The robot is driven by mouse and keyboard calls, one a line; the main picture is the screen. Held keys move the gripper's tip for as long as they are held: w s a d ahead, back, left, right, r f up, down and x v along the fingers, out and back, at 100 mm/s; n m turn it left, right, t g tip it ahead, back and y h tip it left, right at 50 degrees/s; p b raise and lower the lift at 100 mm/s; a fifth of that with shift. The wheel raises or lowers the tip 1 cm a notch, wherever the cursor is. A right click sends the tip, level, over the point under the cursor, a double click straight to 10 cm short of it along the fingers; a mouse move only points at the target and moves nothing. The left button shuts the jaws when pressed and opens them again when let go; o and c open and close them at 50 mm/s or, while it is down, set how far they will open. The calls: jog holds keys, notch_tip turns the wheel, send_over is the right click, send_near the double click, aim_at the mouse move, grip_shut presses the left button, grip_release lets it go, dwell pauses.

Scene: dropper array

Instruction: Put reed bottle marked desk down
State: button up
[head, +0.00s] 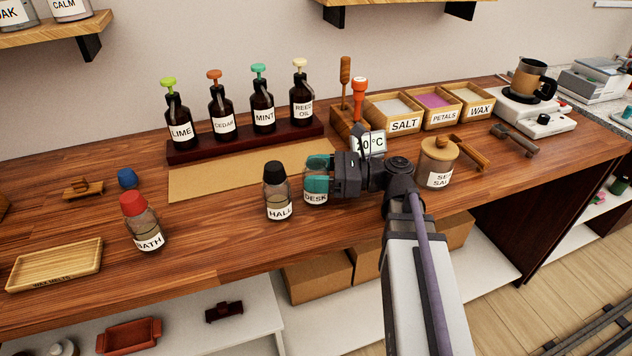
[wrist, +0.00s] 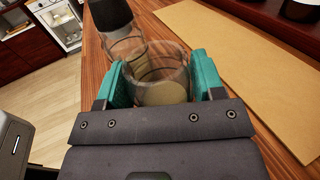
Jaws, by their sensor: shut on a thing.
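The glass bottle marked DESK (head: 315,198) is upright between the teal fingers of my gripper (head: 317,174), which is shut on it. In the wrist view the bottle (wrist: 162,88) has an open, uncapped top and pale liquid inside, between both fingers (wrist: 160,82). Its base is at or just above the wooden counter (head: 225,245); I cannot tell whether it touches. The HALL bottle (head: 278,192), with a black cap, stands close to its left. That bottle also shows in the wrist view (wrist: 122,38).
The BATH bottle (head: 143,222), a blue cap (head: 128,178) and a wooden tray (head: 55,264) are at left. A tan mat (head: 225,178) lies behind, before the dropper rack (head: 190,151). A lidded jar (head: 438,165) stands right of my gripper. The front counter strip is clear.

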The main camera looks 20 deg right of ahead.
jog(key=shift+c, duration=0.8)
jog(key=shift+r, duration=0.15)
